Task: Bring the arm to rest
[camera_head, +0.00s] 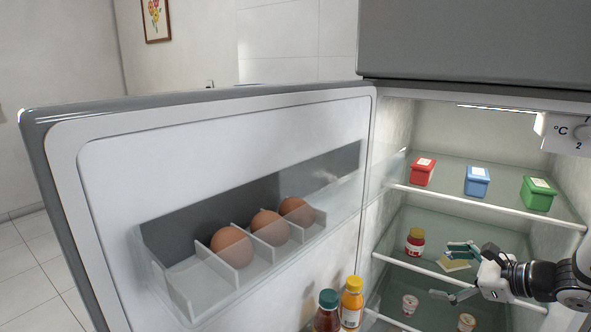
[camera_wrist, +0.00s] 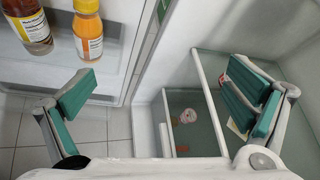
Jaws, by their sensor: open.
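My gripper (camera_head: 453,271) reaches in from the right in front of the open fridge, near the middle shelf. Its two fingers are spread wide apart with nothing between them. In the wrist view my gripper (camera_wrist: 163,98) shows its green-padded fingers at left and right. The right finger overlaps the fridge interior. The left finger overlaps the area by the door and floor.
The fridge door (camera_head: 100,200) stands open, with eggs (camera_head: 231,246) in its rack and bottles (camera_head: 351,303) below. Red (camera_head: 423,172), blue (camera_head: 477,182) and green (camera_head: 538,194) boxes stand on the top shelf. A red jar (camera_head: 415,242) and flat yellowish item (camera_head: 454,265) sit lower.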

